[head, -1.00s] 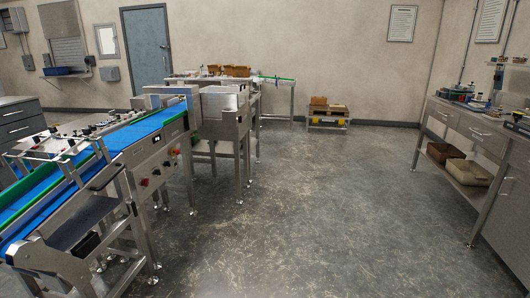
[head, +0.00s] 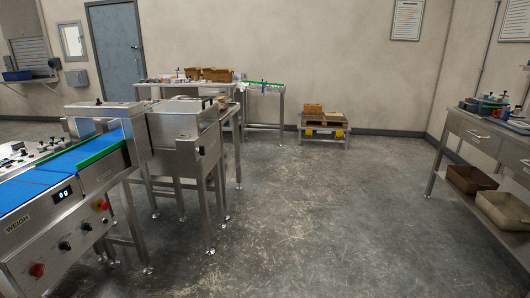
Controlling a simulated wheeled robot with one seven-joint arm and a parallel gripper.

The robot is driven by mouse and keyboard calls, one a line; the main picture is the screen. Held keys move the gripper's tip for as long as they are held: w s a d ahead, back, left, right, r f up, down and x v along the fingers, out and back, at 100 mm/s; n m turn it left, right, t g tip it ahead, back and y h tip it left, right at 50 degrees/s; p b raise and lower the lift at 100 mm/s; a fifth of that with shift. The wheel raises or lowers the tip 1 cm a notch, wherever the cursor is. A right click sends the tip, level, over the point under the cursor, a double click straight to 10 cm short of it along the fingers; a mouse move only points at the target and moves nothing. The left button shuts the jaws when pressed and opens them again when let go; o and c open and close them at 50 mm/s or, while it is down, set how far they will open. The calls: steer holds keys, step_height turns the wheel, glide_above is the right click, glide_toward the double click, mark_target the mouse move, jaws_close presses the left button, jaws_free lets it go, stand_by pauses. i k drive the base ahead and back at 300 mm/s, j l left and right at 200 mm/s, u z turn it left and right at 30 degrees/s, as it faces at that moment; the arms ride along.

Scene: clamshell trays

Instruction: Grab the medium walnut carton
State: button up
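Brown cartons (head: 216,74) stand on the metal table (head: 155,85) against the back wall, left of the middle in the head view. Another brown carton (head: 312,108) sits on the low stand (head: 323,131) near the back wall, right of the middle. They are small and far off, and I cannot tell which one is the medium walnut carton. My gripper does not show in the head view.
A conveyor line with a blue belt (head: 32,187) and a steel box unit (head: 185,130) fills the left side. A steel bench (head: 478,131) with bins (head: 470,180) on its shelf stands at the right. The floor (head: 310,215) between them is clear.

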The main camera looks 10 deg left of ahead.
mark_target(194, 74)
steer(key=i, duration=5.8)
steer(key=i+u, duration=0.15)
steer(key=i, duration=0.5)
steer(key=i+l+u, duration=0.1)
steer(key=i, duration=0.5)
steer(key=i+l+u, duration=0.15)
steer(key=i, duration=2)
steer(key=i+j+u, duration=0.1)
steer(key=i+u, duration=0.65)
steer(key=u, duration=0.2)
steer(key=i+j+u, duration=0.15)
steer(key=u, duration=0.3)
steer(key=i+u, duration=0.7)
steer(key=u, duration=0.25)
steer(key=i+u, duration=0.25)
steer(key=i, duration=1.35)
steer(key=l, duration=0.05)
